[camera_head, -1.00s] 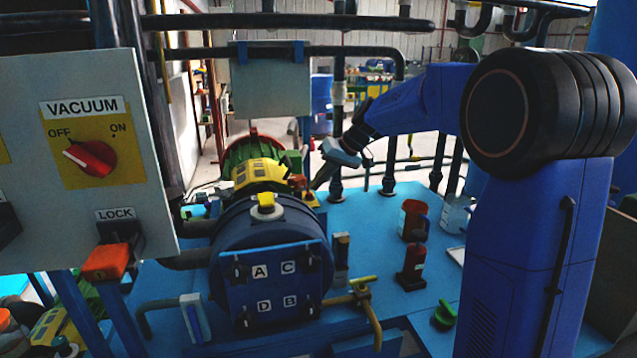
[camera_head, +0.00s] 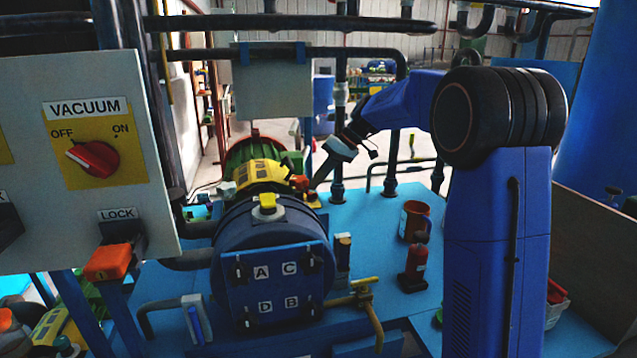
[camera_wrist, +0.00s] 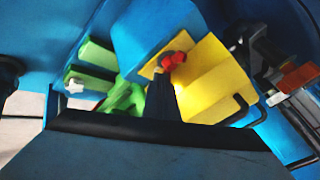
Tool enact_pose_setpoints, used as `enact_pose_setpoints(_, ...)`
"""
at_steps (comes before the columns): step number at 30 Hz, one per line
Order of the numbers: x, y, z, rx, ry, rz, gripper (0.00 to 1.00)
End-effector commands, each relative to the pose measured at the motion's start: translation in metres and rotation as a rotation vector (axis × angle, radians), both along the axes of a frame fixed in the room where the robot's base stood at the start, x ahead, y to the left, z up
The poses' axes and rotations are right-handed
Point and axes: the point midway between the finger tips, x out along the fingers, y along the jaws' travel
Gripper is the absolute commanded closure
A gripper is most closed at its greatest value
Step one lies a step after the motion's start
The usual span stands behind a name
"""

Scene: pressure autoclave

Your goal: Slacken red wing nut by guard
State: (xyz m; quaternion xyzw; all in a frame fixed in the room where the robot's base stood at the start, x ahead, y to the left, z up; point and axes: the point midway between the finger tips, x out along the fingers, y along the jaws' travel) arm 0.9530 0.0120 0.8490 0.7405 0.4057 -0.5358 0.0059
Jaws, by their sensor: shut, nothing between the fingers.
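The red wing nut (camera_wrist: 173,60) sits on the face of the yellow guard (camera_wrist: 212,85) in the wrist view. My gripper (camera_wrist: 160,78) is shut, with nothing held; its dark fingertips come up just below the nut, and I cannot tell if they touch it. In the head view my gripper (camera_head: 314,184) reaches down to the right end of the yellow guard (camera_head: 262,173). A small red-orange part (camera_head: 299,183) shows there beside the fingertips; it looks like the wing nut but is too small to be sure.
The blue vessel (camera_head: 270,245) with its lettered plate stands in front of the guard. A green part (camera_wrist: 125,97) lies left of my fingers, and a black bracket (camera_wrist: 265,55) is at right. A red bottle (camera_head: 414,268) stands on the blue deck (camera_head: 385,315).

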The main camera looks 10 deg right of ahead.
Motion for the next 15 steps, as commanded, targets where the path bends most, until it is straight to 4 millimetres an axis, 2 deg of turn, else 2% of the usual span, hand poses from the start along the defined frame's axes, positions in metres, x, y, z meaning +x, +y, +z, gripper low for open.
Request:
enact_pose_setpoints(9,0.007,0.008,-0.001,0.000,0.001,0.299,1.00)
enact_pose_setpoints(15,0.008,0.013,0.000,0.000,0.000,0.437,1.00)
